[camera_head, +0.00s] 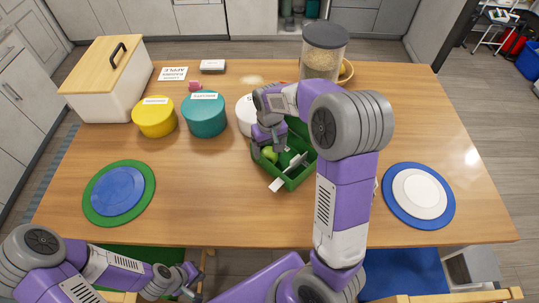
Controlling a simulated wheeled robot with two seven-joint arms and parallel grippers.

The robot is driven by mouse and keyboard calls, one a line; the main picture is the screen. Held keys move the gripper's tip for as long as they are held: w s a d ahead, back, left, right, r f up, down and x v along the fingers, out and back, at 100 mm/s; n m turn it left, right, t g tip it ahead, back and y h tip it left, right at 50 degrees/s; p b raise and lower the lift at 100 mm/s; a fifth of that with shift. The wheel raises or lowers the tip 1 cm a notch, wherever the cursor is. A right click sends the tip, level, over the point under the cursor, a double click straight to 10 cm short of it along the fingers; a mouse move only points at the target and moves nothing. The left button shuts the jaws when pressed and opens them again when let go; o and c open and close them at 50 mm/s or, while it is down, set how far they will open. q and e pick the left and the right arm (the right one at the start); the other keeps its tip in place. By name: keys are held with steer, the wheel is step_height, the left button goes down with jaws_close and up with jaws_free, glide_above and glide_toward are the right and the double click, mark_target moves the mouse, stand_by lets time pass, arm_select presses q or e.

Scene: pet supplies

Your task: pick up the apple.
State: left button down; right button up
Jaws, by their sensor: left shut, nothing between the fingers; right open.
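A small light-green round thing (270,154), which looks like the apple, sits in the left part of a green open box (290,183) at the middle of the table. My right gripper (268,146) points down over the box's left side, right at the green thing. It is open; whether its fingers touch the green thing cannot be told. My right arm hides part of the box. My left gripper (188,281) is shut and empty, low in front of the table's near edge.
On the table (205,215) are a bread box (110,85), yellow (154,120) and teal (204,118) canisters, a white canister (245,120) and a clear jar (322,55). Plates lie at left (117,192) and right (418,194). The front middle is clear.

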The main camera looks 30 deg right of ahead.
mark_target(269, 151)
steer(key=shift+o, duration=0.2)
steer(key=m, duration=0.2)
steer(key=w+f+m, duration=0.1)
steer(key=m, duration=0.2)
steer(key=w+f+m, duration=0.1)
steer(key=m, duration=0.2)
steer(key=shift+d+f+b, duration=0.2)
steer(key=shift+d+b, duration=0.1)
steer(key=shift+b, duration=0.05)
steer(key=m, duration=0.3)
steer(key=w+f+m, duration=0.1)
steer(key=shift+w+d+m, duration=0.1)
steer(key=shift+d+m, duration=0.1)
steer(key=shift+m, duration=0.1)
steer(key=m, duration=0.2)
steer(key=w+f+m, duration=0.1)
steer(key=m, duration=0.1)
steer(key=shift+d+t+b, duration=0.2)
steer(key=shift+t+b, duration=0.1)
steer(key=f, duration=0.5)
steer(key=d+f, duration=0.1)
steer(key=f, duration=0.1)
steer(key=shift+f+b, duration=0.2)
steer(key=shift+b, duration=0.2)
steer(key=shift+c, duration=0.3)
steer(key=c, duration=0.8)
steer(key=shift+r, duration=0.15)
